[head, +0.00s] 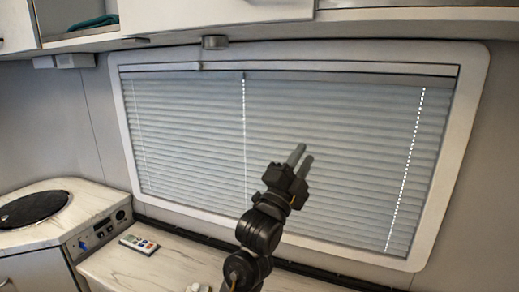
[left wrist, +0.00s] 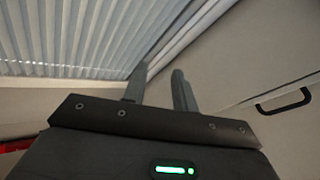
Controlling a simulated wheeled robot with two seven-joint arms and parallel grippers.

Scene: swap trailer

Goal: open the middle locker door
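A pale overhead locker door (head: 215,12) spans the top centre of the head view, cut off by the upper edge. It appears to be the middle one and looks shut. No handle shows on it there. In the left wrist view a pale panel with a black handle (left wrist: 284,101) is at the right; I cannot tell which door it is. My left gripper (head: 303,156) is raised in front of the window blind, below the lockers. Its fingers stand apart and empty, also in the left wrist view (left wrist: 160,72). My right gripper is not in view.
A window with a closed blind (head: 190,140) fills the back wall. An open cubby at upper left holds a teal cloth (head: 93,23). A pale counter (head: 130,273) with a remote (head: 139,244) lies below. A round dark lid (head: 33,209) is at left.

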